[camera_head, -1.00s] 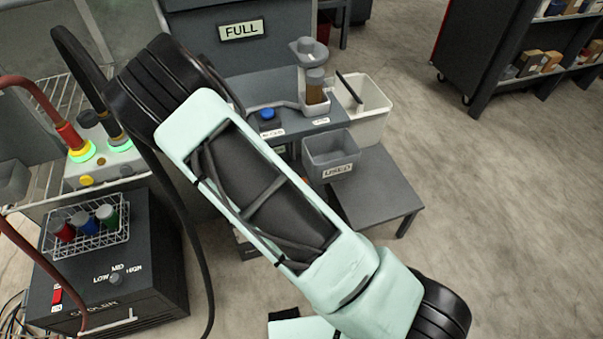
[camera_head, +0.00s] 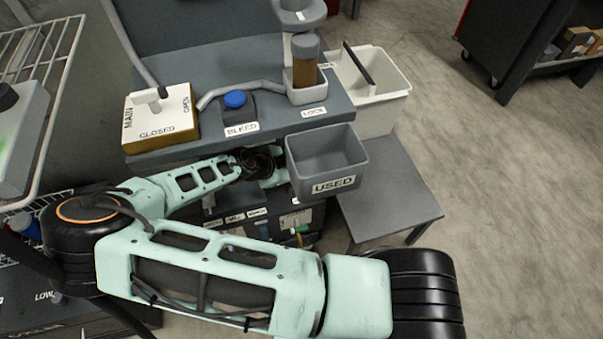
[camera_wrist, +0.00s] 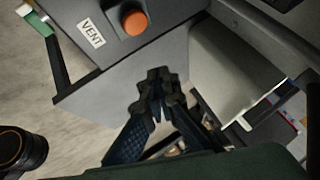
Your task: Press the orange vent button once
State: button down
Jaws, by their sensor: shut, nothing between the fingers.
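The orange vent button (camera_wrist: 134,22) shows in the wrist view on a dark grey box near the top. A white VENT label (camera_wrist: 91,33) is beside it. My gripper (camera_wrist: 158,84) is shut and empty. In the wrist picture its tips are below the button, with a gap of grey surface between them. In the head view my arm reaches under the grey shelf, and my fingers and the orange button cannot be made out there.
The grey USED bin (camera_head: 325,168) hangs close to my wrist. Above my arm, the shelf edge (camera_head: 215,142) carries a MAIN valve block (camera_head: 160,119) and a blue BLEED button (camera_head: 235,99). A white bin (camera_head: 372,100) and low grey table (camera_head: 385,190) stand to the right.

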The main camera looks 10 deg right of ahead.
jog(key=shift+m+t, duration=0.3)
jog(key=shift+t, duration=0.3)
jog(key=r, duration=0.1)
jog(key=w+a+r, duration=0.1)
jog(key=r, duration=0.1)
jog(key=shift+w+a+r+b, duration=0.2)
jog(key=shift+w+b, duration=0.1)
jog(key=shift+b, duration=0.05)
jog(key=shift+f, duration=0.15)
notch_tip(320, 180, down, 7)
jog(key=b, duration=0.5)
jog(key=shift+r, duration=0.2)
jog(key=shift+f, duration=1)
jog(key=shift+f, duration=0.15)
jog(key=shift+f, duration=0.25)
